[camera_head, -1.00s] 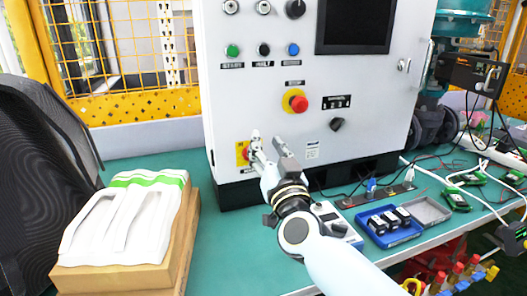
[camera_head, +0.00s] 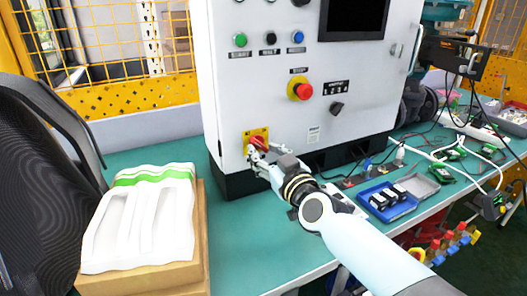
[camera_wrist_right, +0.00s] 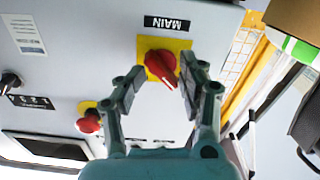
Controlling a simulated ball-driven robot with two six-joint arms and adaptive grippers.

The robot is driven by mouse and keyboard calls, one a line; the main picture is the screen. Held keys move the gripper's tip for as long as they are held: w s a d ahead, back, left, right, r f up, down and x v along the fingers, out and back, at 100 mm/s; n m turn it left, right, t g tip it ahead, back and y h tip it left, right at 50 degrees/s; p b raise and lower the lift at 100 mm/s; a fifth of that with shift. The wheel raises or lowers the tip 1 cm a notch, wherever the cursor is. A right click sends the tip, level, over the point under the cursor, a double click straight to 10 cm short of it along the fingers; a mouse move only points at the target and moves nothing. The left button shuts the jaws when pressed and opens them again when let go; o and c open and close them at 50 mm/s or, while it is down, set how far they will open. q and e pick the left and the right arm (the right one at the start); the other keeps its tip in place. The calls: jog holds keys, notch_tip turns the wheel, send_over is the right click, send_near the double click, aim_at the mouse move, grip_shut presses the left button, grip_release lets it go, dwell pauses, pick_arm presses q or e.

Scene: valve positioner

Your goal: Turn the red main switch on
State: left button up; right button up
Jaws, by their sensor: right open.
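The red main switch (camera_head: 259,143) is a rotary knob on a yellow plate, low on the left of the cabinet front. In the right wrist view the red knob (camera_wrist_right: 162,66) sits under a "MAIN" label, its pointer tilted. My right gripper (camera_head: 262,154) is at the switch and partly covers it. In the wrist view its open fingers (camera_wrist_right: 155,85) stand apart, one beside the knob's right edge, the other left of it and lower. I cannot tell whether a finger touches the knob. My left gripper is not in view.
A red emergency button (camera_head: 304,90) and a black selector (camera_head: 337,107) are on the cabinet (camera_head: 240,90). A cardboard box (camera_head: 190,272) with white packaging stands at left. A blue tray (camera_head: 386,204) and cables lie at right on the green table (camera_head: 240,240).

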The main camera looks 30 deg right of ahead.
jog(key=shift+w+r, duration=0.1)
jog(key=shift+w, duration=0.8)
jog(key=shift+a, duration=0.2)
grip_shut()
